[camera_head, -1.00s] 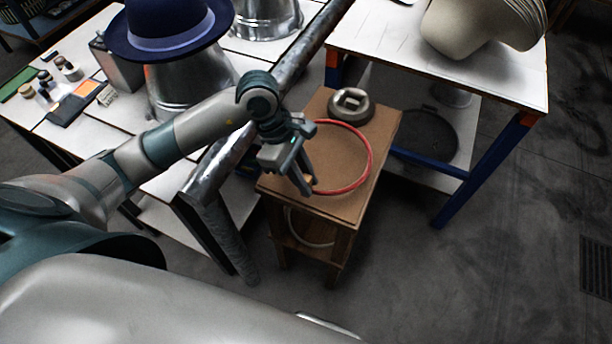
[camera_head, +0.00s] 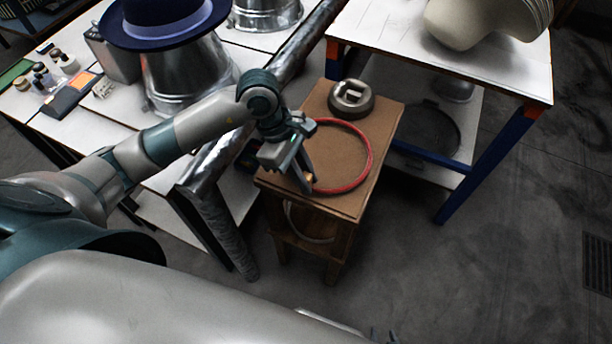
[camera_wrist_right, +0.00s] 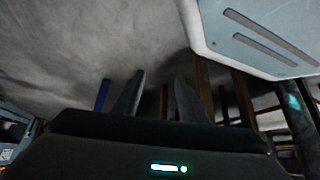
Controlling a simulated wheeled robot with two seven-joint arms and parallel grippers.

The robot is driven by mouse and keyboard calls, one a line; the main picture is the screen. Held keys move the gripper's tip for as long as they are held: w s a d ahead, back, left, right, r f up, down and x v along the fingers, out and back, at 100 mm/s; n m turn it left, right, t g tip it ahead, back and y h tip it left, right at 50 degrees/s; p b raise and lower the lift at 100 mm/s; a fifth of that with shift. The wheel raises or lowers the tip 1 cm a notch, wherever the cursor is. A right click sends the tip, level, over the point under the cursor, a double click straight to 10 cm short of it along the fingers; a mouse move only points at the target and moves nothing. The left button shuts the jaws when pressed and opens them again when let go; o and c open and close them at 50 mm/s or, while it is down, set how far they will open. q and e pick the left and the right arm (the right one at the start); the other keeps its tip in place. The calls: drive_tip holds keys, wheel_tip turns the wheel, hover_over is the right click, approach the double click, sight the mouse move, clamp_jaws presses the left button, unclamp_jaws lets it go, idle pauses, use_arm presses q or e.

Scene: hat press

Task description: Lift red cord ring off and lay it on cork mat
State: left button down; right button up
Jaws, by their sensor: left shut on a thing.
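The red cord ring (camera_head: 369,166) is a thin red loop over the brown cork mat (camera_head: 345,205) on top of a small wooden stand. It appears to lie flat on the mat or just above it; I cannot tell whether all of it touches. My left gripper (camera_head: 309,183) points down at the ring's left edge and is shut on it; the fingers hide part of the cord there. My right gripper (camera_wrist_right: 157,100) shows two spread, empty fingers in the right wrist view. Its tips barely show at the bottom of the head view.
A grey round weight (camera_head: 351,99) sits at the back of the stand. A dark blue hat (camera_head: 165,22) rests on a metal form (camera_head: 188,80) at left. A metal bar (camera_head: 300,50) runs along the left table. A white-topped table (camera_head: 440,60) stands behind right.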

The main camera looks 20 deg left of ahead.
use_arm(q)
drive_tip(key=shift+f, duration=0.25)
use_arm(e)
drive_tip(key=shift+w+a+r, duration=0.5)
drive_tip(key=shift+w+a, duration=0.05)
drive_tip(key=shift+w, duration=0.25)
drive_tip(key=shift+s, duration=0.15)
use_arm(q)
drive_tip(key=shift+b, duration=0.55)
use_arm(e)
drive_tip(key=shift+d+f+t, duration=0.3)
drive_tip(key=shift+d+f, duration=0.1)
drive_tip(key=shift+w, duration=0.25)
drive_tip(key=shift+a, duration=0.2)
drive_tip(key=shift+s+a, duration=0.15)
use_arm(q)
drive_tip(key=shift+f+b, duration=0.15)
drive_tip(key=shift+b, duration=0.35)
use_arm(e)
drive_tip(key=shift+f, duration=0.45)
